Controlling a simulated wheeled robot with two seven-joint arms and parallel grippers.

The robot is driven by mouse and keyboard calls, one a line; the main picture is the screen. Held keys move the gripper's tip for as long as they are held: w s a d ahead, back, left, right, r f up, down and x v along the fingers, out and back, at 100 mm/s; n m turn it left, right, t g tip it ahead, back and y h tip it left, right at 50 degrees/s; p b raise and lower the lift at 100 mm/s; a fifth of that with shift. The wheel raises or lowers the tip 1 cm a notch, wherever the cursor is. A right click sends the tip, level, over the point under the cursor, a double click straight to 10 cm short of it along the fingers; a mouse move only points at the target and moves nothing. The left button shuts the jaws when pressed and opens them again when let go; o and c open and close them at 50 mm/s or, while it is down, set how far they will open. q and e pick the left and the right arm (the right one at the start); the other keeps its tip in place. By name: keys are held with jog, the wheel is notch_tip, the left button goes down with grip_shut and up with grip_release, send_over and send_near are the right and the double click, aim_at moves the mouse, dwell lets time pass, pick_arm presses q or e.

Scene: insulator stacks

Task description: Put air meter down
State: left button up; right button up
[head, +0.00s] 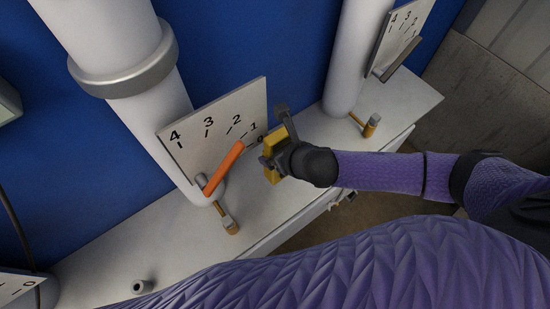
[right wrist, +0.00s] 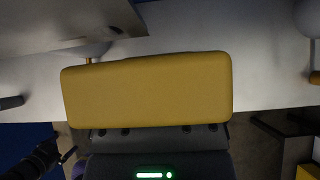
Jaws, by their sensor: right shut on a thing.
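My right gripper (head: 275,150) is shut on a yellow block-like thing, which I take to be the air meter (head: 272,168). It is held in front of the right edge of a numbered white panel, over the white ledge (head: 310,143). In the right wrist view the air meter's broad yellow face (right wrist: 146,90) fills the middle. I cannot tell whether it touches the ledge.
An orange lever (head: 224,168) lies across the numbered panel (head: 190,150) on a white pipe (head: 125,50). A small valve (head: 229,224) sits below it. Another pipe (head: 350,60) and valve (head: 370,125) stand right. The ledge has bare room between the pipes.

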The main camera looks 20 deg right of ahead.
jog(key=f, duration=0.1)
jog(key=w+f, duration=0.1)
jog(key=f, duration=0.1)
jog(key=shift+a+b, duration=0.15)
jog(key=shift+b, duration=0.25)
notch_tip(320, 180, down, 4)
jog(key=shift+r+b, duration=0.1)
jog(key=shift+b, duration=0.45)
jog(key=shift+w, duration=0.15)
jog(key=shift+f, duration=0.2)
jog(key=o, duration=1.1)
jog(key=shift+o, duration=0.2)
